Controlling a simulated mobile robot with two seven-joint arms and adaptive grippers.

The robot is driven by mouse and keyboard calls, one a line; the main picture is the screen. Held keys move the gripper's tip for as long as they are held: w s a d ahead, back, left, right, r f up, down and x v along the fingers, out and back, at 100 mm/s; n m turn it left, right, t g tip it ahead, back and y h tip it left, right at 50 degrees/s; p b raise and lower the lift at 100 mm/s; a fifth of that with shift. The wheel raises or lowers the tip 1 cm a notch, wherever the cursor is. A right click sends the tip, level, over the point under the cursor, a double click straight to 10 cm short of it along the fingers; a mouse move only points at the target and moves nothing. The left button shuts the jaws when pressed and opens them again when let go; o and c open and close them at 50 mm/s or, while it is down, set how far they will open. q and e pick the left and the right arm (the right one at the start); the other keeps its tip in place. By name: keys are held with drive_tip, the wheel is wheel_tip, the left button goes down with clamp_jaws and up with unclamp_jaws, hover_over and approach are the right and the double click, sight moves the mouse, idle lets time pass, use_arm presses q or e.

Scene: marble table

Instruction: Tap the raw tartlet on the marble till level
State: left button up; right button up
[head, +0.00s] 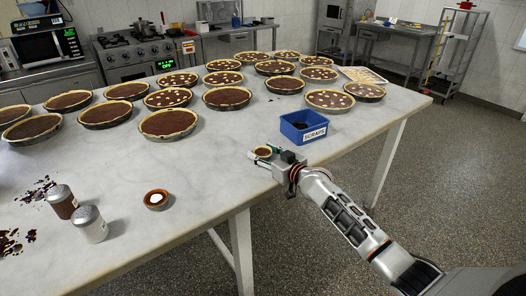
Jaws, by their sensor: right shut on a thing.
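The raw tartlet (263,152) is a small round crust with a dark brown filling. It is at the front right part of the marble table (225,150), near its edge. My right gripper (265,155) is shut on the tartlet, with its arm coming in from the lower right. I cannot tell whether the tartlet touches the marble or is just above it, nor whether its filling is level. My left gripper does not show.
A blue scraps bin (303,127) stands close behind the right gripper. Several large tarts (168,122) fill the back and left. Two shakers (91,224) and a small brown bowl (157,199) stand at the front left, near dark crumbs. The marble between bowl and gripper is clear.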

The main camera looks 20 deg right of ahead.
drive_tip(key=o, duration=1.2)
drive_tip(key=shift+o, duration=0.2)
drive_tip(key=v, duration=1.2)
drive_tip(key=shift+s, duration=0.1)
